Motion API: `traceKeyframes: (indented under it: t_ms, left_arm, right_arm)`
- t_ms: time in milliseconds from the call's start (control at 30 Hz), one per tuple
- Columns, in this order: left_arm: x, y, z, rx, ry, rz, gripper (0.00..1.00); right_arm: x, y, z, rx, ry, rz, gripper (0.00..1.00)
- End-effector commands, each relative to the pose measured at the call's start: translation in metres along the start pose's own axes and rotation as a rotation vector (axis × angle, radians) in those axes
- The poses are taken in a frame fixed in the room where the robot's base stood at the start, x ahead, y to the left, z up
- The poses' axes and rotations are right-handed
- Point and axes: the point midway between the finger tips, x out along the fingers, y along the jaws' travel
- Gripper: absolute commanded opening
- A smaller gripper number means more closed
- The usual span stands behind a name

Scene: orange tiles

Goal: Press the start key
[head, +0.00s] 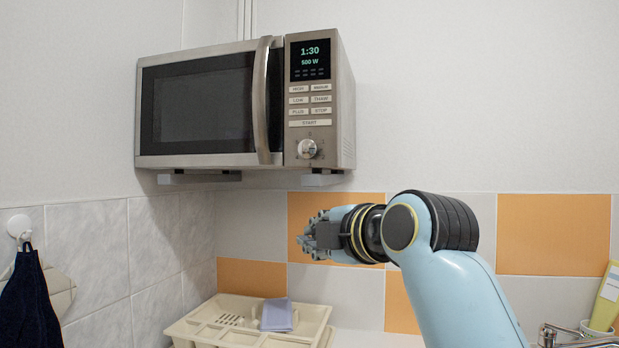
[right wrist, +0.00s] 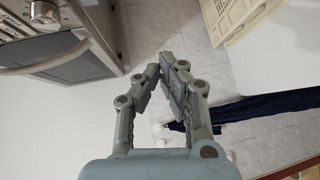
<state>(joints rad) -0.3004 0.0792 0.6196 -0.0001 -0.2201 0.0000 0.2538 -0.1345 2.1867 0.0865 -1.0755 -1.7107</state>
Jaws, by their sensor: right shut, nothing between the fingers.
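The microwave (head: 205,105) is mounted on the wall with its door closed. Its display (head: 310,58) reads 1:30 and 500 W. The start key (head: 310,123) is the wide key at the bottom of the key panel, just above the round knob (head: 307,148). My right gripper (head: 305,235) is below the microwave's right part, in front of the tiles, shut and empty. In the right wrist view, the gripper's fingertips (right wrist: 168,62) meet, and the microwave (right wrist: 70,50) with its knob (right wrist: 43,12) shows at upper left; I cannot make out the start key there. My left gripper is not in view.
A cream dish rack (head: 190,328) with a bluish cloth (head: 277,315) stands at the bottom. A dark towel (head: 30,300) hangs at left. The wall right of the microwave is bare.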

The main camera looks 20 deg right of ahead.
Motion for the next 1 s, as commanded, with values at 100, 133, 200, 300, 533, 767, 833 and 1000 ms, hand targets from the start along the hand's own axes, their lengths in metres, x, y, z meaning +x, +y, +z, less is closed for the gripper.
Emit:
traceKeyframes:
  t_ms: [100, 133, 200, 300, 533, 767, 833, 1000]
  left_arm:
    - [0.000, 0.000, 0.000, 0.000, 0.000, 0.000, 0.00]
    - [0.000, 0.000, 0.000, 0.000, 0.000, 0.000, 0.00]
    - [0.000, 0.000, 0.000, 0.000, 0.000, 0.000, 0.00]
    - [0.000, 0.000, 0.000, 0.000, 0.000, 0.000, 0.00]
    - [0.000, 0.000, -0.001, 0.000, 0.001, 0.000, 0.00]
    - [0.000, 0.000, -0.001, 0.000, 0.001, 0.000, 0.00]
    - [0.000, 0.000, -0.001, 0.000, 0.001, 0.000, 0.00]
    - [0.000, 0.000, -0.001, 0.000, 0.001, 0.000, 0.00]
  right_arm:
    - [0.010, 0.061, -0.011, -0.175, 0.008, 0.133, 0.00]
    - [0.011, 0.074, -0.014, -0.219, 0.007, 0.163, 0.00]
    - [0.013, 0.105, -0.020, -0.314, -0.001, 0.232, 0.00]
    - [0.012, 0.141, -0.027, -0.430, -0.020, 0.312, 0.00]
    - [0.009, 0.187, -0.037, -0.578, -0.059, 0.412, 0.00]
    - [0.008, 0.192, -0.038, -0.599, -0.066, 0.425, 0.00]
    - [0.008, 0.192, -0.038, -0.598, -0.066, 0.424, 0.00]
    - [0.009, 0.192, -0.037, -0.598, -0.066, 0.423, 0.00]
